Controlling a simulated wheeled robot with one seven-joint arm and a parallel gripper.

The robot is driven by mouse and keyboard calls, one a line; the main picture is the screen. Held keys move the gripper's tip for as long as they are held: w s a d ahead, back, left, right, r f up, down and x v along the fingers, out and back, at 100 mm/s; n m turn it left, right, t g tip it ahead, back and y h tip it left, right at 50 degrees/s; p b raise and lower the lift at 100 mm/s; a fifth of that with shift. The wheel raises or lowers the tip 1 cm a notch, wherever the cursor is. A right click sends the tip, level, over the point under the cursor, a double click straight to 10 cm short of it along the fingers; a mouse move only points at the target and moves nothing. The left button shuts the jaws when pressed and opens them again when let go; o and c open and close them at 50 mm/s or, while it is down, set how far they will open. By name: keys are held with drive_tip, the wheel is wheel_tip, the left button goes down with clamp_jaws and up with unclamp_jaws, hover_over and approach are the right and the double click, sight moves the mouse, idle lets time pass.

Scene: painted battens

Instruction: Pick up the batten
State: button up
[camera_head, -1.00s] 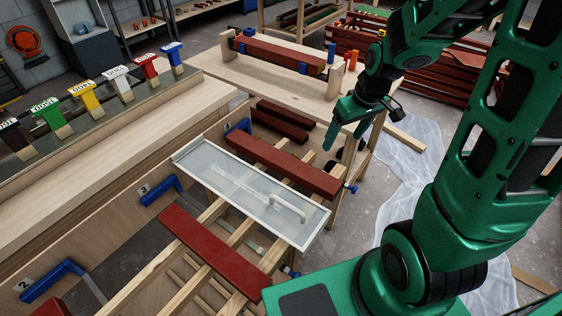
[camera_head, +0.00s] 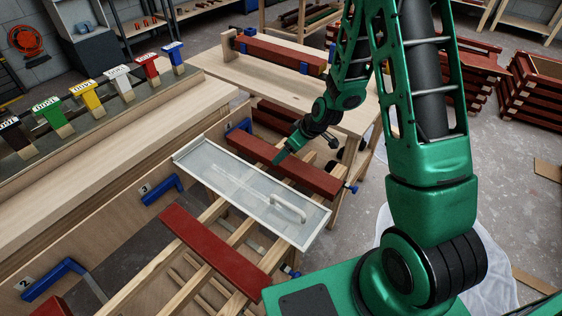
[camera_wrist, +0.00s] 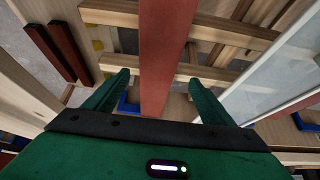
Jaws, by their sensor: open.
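A long dark red batten (camera_head: 312,178) lies across pale wooden rails, just beyond a clear panel. My gripper (camera_head: 281,157) is over the middle of this batten, pointing down. In the wrist view the batten (camera_wrist: 166,45) runs lengthwise between the two green fingers of my gripper (camera_wrist: 158,78), which are apart with a gap on both sides. I cannot tell how far the fingertips are above the batten.
A framed clear panel (camera_head: 235,190) with a handle lies beside the batten, close to it. Another red batten (camera_head: 210,248) lies nearer on the rails. Blue clamps (camera_head: 162,190) line the bench side. Another red batten (camera_head: 278,54) sits on the far bench.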

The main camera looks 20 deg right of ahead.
drive_tip(key=shift+d+x, duration=0.15)
drive_tip(key=shift+x, duration=1.75)
drive_tip(key=shift+d+x, duration=0.15)
drive_tip(key=shift+x, duration=1.75)
drive_tip(key=shift+w, duration=0.15)
drive_tip(key=c, duration=1.7)
drive_tip(key=shift+c, duration=0.5)
drive_tip(key=shift+r, duration=0.15)
